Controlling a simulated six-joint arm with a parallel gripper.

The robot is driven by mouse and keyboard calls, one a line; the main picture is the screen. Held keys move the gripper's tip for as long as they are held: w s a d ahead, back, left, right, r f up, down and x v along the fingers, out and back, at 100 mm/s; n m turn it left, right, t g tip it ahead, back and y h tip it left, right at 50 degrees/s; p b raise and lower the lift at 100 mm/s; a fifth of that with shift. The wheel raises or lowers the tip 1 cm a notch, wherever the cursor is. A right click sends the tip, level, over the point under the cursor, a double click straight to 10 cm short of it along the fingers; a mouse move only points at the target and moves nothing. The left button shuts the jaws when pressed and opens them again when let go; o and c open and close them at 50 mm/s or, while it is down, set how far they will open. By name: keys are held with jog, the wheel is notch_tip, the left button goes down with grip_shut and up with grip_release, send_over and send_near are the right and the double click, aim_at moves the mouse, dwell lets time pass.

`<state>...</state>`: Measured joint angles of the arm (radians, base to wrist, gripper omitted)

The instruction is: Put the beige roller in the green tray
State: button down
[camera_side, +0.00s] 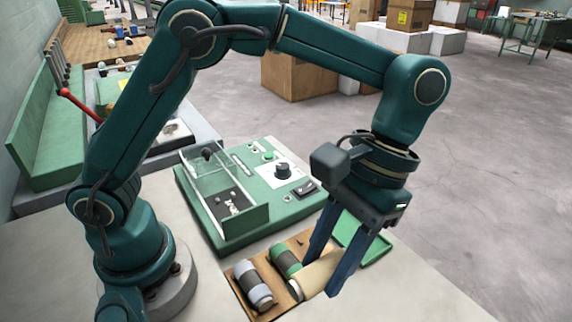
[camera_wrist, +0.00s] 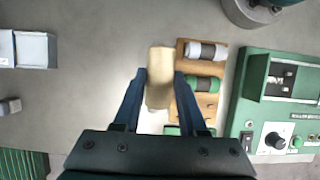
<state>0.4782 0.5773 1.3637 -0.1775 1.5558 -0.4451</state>
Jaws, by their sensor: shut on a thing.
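The beige roller (camera_side: 318,272) is held between the two blue fingers of my gripper (camera_side: 325,272). In the wrist view the beige roller (camera_wrist: 160,72) stands out lengthwise between the fingertips (camera_wrist: 160,80), beside the wooden rack (camera_wrist: 187,60). In the side view it overlaps the rack's near right end; its height above the rack is hard to tell. The green tray (camera_side: 377,250) lies on the table just behind my gripper, partly hidden by the fingers. Its visible floor is bare.
The wooden rack (camera_side: 240,270) holds a grey-ended roller (camera_side: 252,285) and a green roller (camera_side: 285,260). A green control box (camera_side: 262,235) with a clear-walled compartment and knob stands behind the rack. In the wrist view, a pale box (camera_wrist: 35,48) sits at far left.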

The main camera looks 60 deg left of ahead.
jog(key=s+d+f, duration=0.2)
jog(key=d, duration=0.1)
jog(key=s+d+f, duration=0.2)
jog(key=d, duration=0.1)
jog(key=s+d+f, duration=0.2)
jog(key=d, duration=0.1)
jog(key=shift+f, duration=2.25)
jog(key=shift+f, duration=0.1)
jog(key=shift+c, duration=2.3)
grip_release()
